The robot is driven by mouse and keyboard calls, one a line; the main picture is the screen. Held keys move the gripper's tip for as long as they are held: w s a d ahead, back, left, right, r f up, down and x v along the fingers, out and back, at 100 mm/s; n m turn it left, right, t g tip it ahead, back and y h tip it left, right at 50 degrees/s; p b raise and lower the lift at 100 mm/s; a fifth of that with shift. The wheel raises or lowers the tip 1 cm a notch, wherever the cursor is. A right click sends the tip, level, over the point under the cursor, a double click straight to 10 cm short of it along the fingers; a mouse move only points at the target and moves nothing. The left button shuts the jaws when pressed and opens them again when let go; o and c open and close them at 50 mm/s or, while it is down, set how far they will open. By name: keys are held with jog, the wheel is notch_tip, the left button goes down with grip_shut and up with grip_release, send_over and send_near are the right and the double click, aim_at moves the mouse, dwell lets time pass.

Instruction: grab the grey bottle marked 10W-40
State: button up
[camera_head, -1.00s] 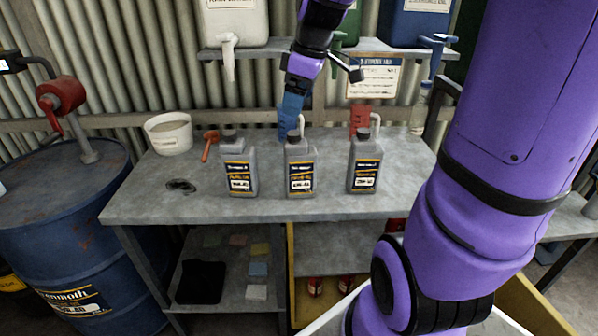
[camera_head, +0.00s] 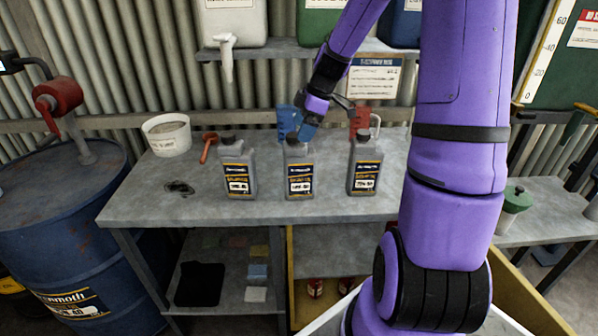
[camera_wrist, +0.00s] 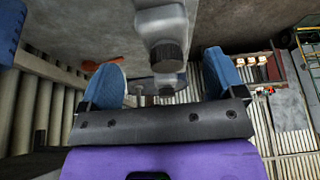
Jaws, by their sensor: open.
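Three grey bottles with black caps and dark labels stand upright in a row on the grey bench: a left bottle (camera_head: 238,166), a middle bottle (camera_head: 299,170) and a right bottle (camera_head: 365,166). The label print is too blurred to tell surely which reads 10W-40. My gripper (camera_head: 307,134) is at the top of the middle bottle, its blue fingers pointing down. In the wrist view my gripper (camera_wrist: 163,80) is open, with a grey bottle's black cap (camera_wrist: 165,56) just ahead, between the finger lines. I cannot tell whether the fingers touch it.
A blue jug (camera_head: 287,121) and a red jug (camera_head: 360,121) stand behind the bottles. A white tub (camera_head: 167,138) and an orange-red tool (camera_head: 208,147) lie to the left. A shelf (camera_head: 275,52) with large containers hangs above. The bench front (camera_head: 270,210) is clear.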

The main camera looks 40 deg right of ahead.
aim_at(300, 143)
jog(key=shift+a+f, duration=0.2)
jog(key=shift+f, duration=0.75)
jog(key=shift+a+f, duration=0.15)
jog(key=shift+f, duration=0.75)
jog(key=shift+a+f, duration=0.2)
jog(key=shift+f, duration=0.75)
jog(key=shift+c, duration=0.4)
grip_shut()
